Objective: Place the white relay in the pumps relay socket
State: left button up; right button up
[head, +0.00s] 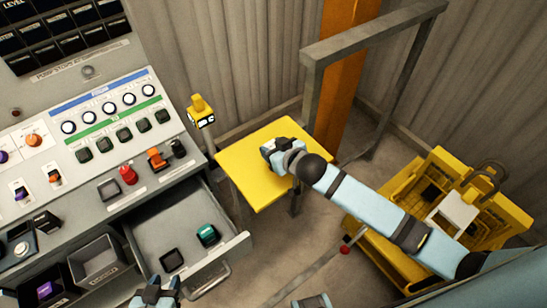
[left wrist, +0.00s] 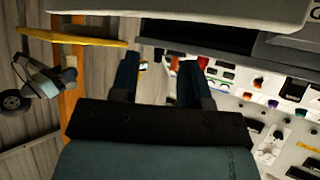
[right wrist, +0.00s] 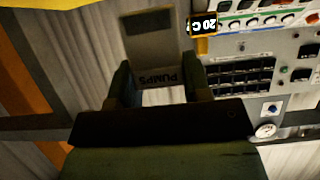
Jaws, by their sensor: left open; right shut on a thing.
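My right gripper (head: 268,150) is over the yellow table (head: 240,178). In the right wrist view its fingers (right wrist: 160,82) are shut on a pale block lettered PUMPS (right wrist: 153,45), which looks like the white relay; the lettering is upside down. In the head view the block is mostly hidden by the gripper. My left gripper (head: 155,290) is at the bottom edge, in front of the open drawer, and its fingers (left wrist: 160,72) are apart with nothing between them. I cannot read which socket is the pumps relay socket.
The open drawer (head: 238,243) holds a teal piece (head: 207,235) and a black square piece (head: 171,261). The console (head: 85,185) has buttons and switches. A yellow display post (head: 201,112) stands beside the table. A yellow cart (head: 375,262) and a grey frame (head: 375,40) stand right.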

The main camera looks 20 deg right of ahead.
jog(key=shift+f, duration=2.2)
jog(key=shift+f, duration=0.1)
jog(key=shift+f, duration=0.15)
jog(key=o, duration=1)
jog(key=shift+c, duration=0.2)
